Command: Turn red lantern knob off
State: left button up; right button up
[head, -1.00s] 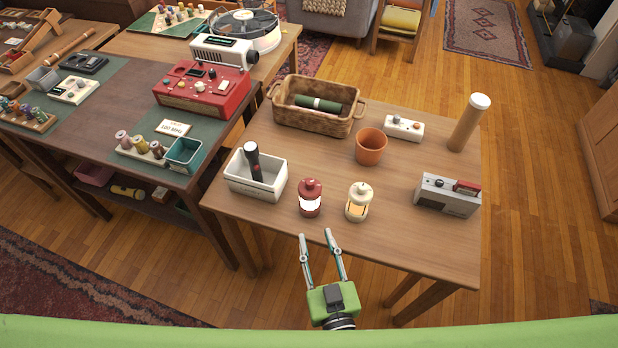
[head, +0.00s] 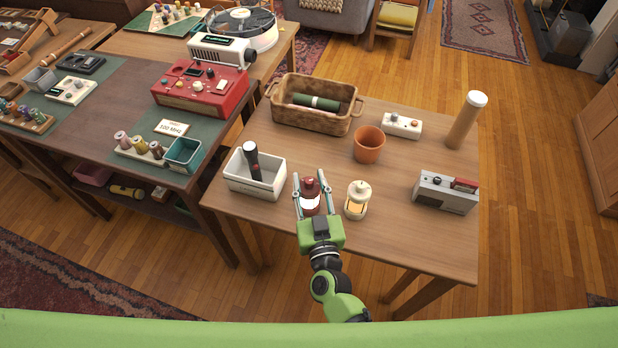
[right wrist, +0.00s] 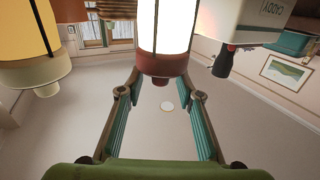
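The red lantern (head: 310,187) stands near the front edge of the wooden table, its band glowing white. My right gripper (head: 311,187) is open, with a finger on each side of the lantern in the head view. In the right wrist view the red lantern (right wrist: 163,62) appears upside down and lit, with a small knob (right wrist: 160,81) at its end. The open fingers of the gripper (right wrist: 160,96) flank that knob, with gaps visible on both sides. My left gripper is not in view.
A lit cream lantern (head: 356,202) stands close on the right. A white caddy (head: 254,180) holding a dark flashlight (head: 252,160) stands close on the left. A terracotta pot (head: 369,146) and a grey radio (head: 444,193) stand farther off. The table's front right is clear.

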jog(key=shift+w+a, duration=0.1)
jog(key=shift+w, duration=0.35)
grip_shut()
jog(key=shift+n+y, duration=0.3)
